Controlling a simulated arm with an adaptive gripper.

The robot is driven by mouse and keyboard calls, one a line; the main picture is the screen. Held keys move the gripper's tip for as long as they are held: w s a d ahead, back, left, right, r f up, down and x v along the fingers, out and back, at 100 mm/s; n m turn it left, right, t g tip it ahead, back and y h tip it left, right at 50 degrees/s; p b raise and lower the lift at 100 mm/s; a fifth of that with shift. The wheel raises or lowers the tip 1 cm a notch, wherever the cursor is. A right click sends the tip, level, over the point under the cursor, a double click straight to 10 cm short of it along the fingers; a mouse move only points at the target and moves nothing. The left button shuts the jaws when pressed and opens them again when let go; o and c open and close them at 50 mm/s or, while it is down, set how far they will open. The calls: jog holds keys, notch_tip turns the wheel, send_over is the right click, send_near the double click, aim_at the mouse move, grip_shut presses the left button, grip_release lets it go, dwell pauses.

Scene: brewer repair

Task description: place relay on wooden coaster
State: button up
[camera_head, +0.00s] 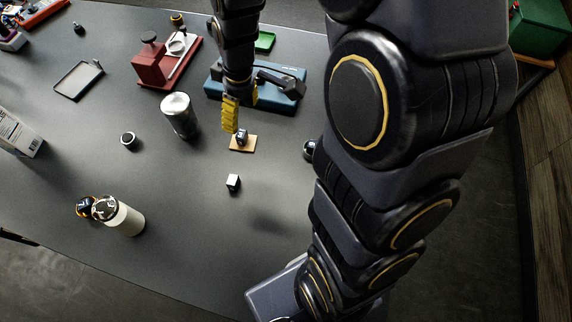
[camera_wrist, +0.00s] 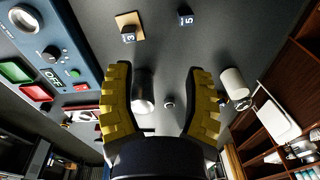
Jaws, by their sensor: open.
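The wooden coaster (camera_head: 249,149) lies on the dark table just below my gripper's fingers in the head view. A small dark block (camera_head: 242,136), perhaps the relay, sits on it.
A blue brewer unit (camera_head: 214,86) stands behind the coaster. A metal cup (camera_head: 179,116) is left of it. A red device (camera_head: 151,67), a grey tray (camera_head: 62,91) and a white bottle (camera_head: 121,217) stand farther left. The table in front of the coaster is mostly clear.

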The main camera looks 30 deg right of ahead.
jog(key=s+r+m+g, duration=0.1)
jog(key=s+r+m, duration=0.2)
jog(key=s, duration=0.7)
jog(key=s+a+r+m+g+h, duration=0.1)
jog(key=s+r+m, duration=0.3)
jog(key=s, duration=0.7)
notch_tip(320, 180, up, 3)
jog(key=shift+s+a+f, duration=0.1)
jog(key=shift+s+a, duration=0.05)
